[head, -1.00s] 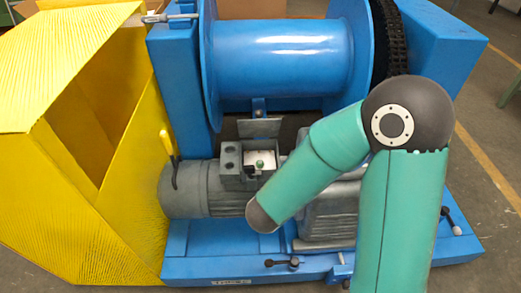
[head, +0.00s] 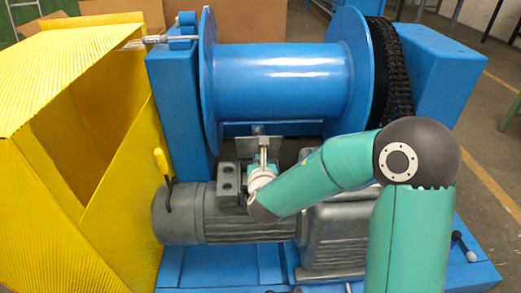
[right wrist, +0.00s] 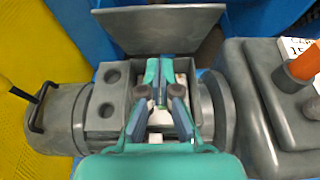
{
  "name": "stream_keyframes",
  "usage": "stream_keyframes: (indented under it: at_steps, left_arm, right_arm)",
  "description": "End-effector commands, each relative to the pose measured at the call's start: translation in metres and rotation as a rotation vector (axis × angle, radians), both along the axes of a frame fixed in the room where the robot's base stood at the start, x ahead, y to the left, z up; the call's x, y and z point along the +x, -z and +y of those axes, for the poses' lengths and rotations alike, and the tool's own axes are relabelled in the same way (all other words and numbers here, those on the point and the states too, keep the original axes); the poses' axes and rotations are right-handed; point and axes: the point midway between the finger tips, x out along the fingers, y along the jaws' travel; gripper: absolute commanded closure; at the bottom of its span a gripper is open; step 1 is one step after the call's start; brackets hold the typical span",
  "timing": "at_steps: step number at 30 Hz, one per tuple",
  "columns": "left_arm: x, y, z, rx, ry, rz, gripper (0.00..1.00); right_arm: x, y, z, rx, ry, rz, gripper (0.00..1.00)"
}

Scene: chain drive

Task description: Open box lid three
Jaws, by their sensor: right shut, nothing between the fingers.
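The grey motor (head: 190,215) lies in front of the blue drum and carries a small grey terminal box (head: 228,180). A flat grey lid (head: 244,148) stands raised at the back of the box; it also shows upright in the right wrist view (right wrist: 160,28). The box is open on top, and white parts show inside it. My right gripper (head: 262,160) is over the box, in front of the lid. In the right wrist view its teal fingers (right wrist: 163,85) are shut and empty; whether they touch the lid is unclear. My left gripper is not in view.
A yellow guard (head: 115,190) stands at the left, beside a yellow-handled lever (head: 162,165). The blue drum (head: 280,80) and dark chain (head: 390,75) rise behind. A grey gearbox (head: 335,240) sits right of the motor. Open floor lies at the far right.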

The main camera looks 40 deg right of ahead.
Motion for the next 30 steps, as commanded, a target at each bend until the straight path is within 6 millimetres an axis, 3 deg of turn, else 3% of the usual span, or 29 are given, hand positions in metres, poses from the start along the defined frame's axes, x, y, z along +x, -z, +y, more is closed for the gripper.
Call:
stream_keyframes:
  at_steps: [7,19,20,30]
  left_arm:
    - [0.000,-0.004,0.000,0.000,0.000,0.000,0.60]
    - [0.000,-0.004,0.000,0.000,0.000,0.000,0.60]
    - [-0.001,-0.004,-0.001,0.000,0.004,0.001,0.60]
    - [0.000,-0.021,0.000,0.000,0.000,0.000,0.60]
  right_arm:
    - [0.026,-0.014,-0.016,0.001,0.002,-0.001,1.00]
    - [0.031,-0.017,-0.019,0.002,-0.001,0.000,1.00]
    - [0.031,-0.017,-0.027,0.001,0.003,0.000,1.00]
    - [0.041,-0.024,-0.011,0.018,-0.018,0.028,1.00]
